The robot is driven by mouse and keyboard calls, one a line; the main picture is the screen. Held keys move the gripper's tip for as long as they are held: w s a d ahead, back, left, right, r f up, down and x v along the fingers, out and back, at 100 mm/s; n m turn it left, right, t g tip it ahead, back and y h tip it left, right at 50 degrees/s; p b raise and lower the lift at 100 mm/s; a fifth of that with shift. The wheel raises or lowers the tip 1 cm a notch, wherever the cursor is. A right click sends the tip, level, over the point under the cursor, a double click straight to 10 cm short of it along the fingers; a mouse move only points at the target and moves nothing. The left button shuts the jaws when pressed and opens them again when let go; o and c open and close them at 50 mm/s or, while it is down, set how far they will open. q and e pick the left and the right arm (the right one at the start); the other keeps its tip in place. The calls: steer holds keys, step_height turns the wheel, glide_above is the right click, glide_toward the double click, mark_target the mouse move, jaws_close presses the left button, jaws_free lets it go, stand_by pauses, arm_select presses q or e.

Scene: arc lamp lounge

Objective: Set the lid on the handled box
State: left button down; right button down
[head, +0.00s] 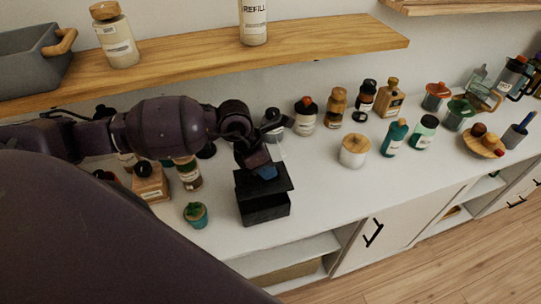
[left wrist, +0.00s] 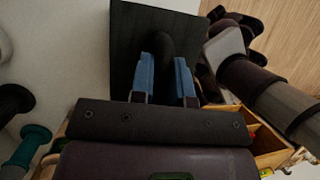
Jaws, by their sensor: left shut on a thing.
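The dark square lid (head: 247,183) is in my left gripper (head: 264,172), right over the black box (head: 265,214) on the white counter. The lid looks about level and lined up with the box. I cannot tell whether it touches the rim. In the left wrist view the blue fingertips (left wrist: 164,78) close on the dark knob in the middle of the lid (left wrist: 128,45). The lid hides the inside of the box, and I see no handle on the box. My right gripper is not in view.
A cream lidded jar (head: 354,150) stands to the right, with several bottles behind. A wooden shelf (head: 190,52) runs above, holding a grey bin (head: 30,62). Counter between box and jar is clear.

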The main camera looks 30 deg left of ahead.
arm_select(q)
steer(key=shift+w+a+n, duration=0.1)
steer(key=shift+a+n, duration=0.1)
steer(key=shift+n, duration=0.2)
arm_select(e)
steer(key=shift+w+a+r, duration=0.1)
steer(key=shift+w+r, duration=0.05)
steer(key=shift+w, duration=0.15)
arm_select(q)
steer(key=shift+f+b, duration=0.4)
steer(key=shift+f, duration=0.25)
steer(key=shift+f+b, duration=0.8)
steer(key=shift+f, duration=0.55)
steer(key=shift+f+b, duration=0.45)
steer(key=shift+f, duration=0.2)
steer(key=shift+f+b, duration=0.3)
steer(key=shift+f, duration=0.15)
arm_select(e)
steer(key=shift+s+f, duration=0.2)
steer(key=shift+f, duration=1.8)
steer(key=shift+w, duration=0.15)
arm_select(q)
steer(key=shift+w+a, duration=0.1)
steer(key=shift+w, duration=0.05)
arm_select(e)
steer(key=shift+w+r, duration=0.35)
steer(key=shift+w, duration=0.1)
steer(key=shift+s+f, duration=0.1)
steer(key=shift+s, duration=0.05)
